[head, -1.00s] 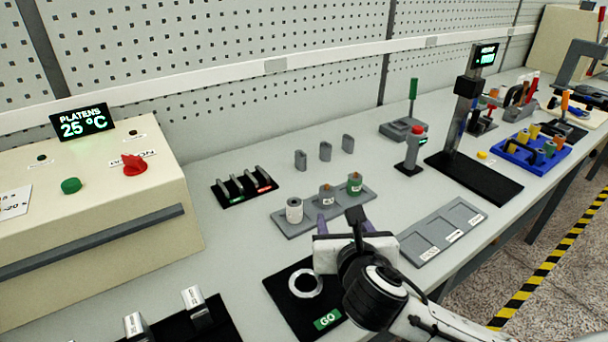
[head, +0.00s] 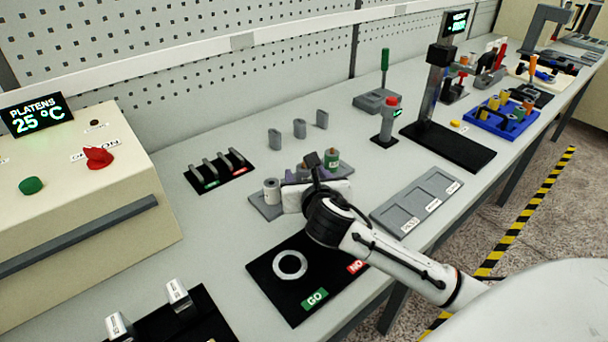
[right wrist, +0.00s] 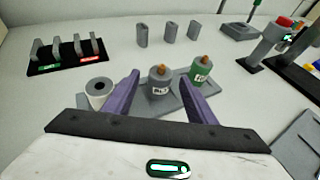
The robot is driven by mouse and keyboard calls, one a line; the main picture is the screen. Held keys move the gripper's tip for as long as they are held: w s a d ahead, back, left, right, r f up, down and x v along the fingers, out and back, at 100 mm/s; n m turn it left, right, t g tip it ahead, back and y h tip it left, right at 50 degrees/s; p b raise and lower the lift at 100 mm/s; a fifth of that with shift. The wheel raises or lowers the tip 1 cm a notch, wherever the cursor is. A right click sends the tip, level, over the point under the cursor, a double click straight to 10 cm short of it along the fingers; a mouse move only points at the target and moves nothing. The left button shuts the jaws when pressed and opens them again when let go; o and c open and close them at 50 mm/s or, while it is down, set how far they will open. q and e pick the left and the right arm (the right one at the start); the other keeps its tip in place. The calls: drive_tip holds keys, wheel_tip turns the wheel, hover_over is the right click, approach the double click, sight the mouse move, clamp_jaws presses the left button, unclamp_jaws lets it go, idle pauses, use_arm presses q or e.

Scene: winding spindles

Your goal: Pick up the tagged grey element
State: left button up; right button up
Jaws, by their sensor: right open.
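The tagged grey element (right wrist: 160,84) stands upright with a white tag and an orange tip on a grey holder (right wrist: 147,109). In the right wrist view, the purple fingers of my right gripper (right wrist: 160,90) are open, one to each side of it with gaps, and nothing is held. In the head view, my right gripper (head: 313,172) is over the holder and mostly hides the grey element. A white roll (head: 271,191) stands at the holder's left end, and a green tagged element (head: 332,160) stands at its right end. My left gripper is out of view.
Behind the holder are several grey upright pieces (head: 300,128) and a black pad with grey levers (head: 217,170). A three-slot grey tray (head: 417,203) lies to the right. A black GO/NO mat with a ring (head: 290,265) lies in front.

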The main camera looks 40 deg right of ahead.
drive_tip(key=c, duration=1.1)
drive_tip(key=shift+c, duration=0.2)
drive_tip(key=shift+w+r, duration=0.1)
